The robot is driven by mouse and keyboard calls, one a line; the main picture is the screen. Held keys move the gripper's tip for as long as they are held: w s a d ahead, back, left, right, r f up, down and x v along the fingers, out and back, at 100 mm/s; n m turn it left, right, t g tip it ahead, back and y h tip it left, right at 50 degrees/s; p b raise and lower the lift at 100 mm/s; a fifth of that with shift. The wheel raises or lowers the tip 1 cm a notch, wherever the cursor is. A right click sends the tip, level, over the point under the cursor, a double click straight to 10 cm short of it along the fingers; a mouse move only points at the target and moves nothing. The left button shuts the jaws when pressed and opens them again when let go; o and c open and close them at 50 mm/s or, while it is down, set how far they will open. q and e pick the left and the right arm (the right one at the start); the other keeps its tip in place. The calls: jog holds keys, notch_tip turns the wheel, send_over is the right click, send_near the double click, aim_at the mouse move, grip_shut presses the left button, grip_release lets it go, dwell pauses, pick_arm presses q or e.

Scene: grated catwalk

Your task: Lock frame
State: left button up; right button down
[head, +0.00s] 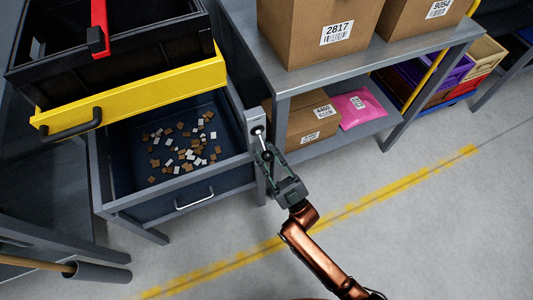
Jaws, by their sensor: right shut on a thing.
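A dark grey metal frame holds an open drawer (148,205) with a silver handle. A small light-grey lock plate (256,117) with a round dark-centred fitting sits on the frame's right front post. My right gripper (263,146) reaches up to this plate from below right. It is shut on a small, thin light-coloured piece at the fitting, which may be a key or lever; the fingers hide most of it. I cannot tell whether the piece is turned or how deep it sits. My left gripper is not in view.
Several brown and white chips (185,150) lie in the open drawer. A yellow-fronted drawer (135,88) with a black handle juts out above it. A grey shelf (375,58) with cardboard boxes (315,30) and a pink parcel (358,107) stands right. The floor (430,230) at lower right is clear.

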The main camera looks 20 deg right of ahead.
jog(key=c, duration=1.6)
grip_release()
jog(key=v, duration=1.2)
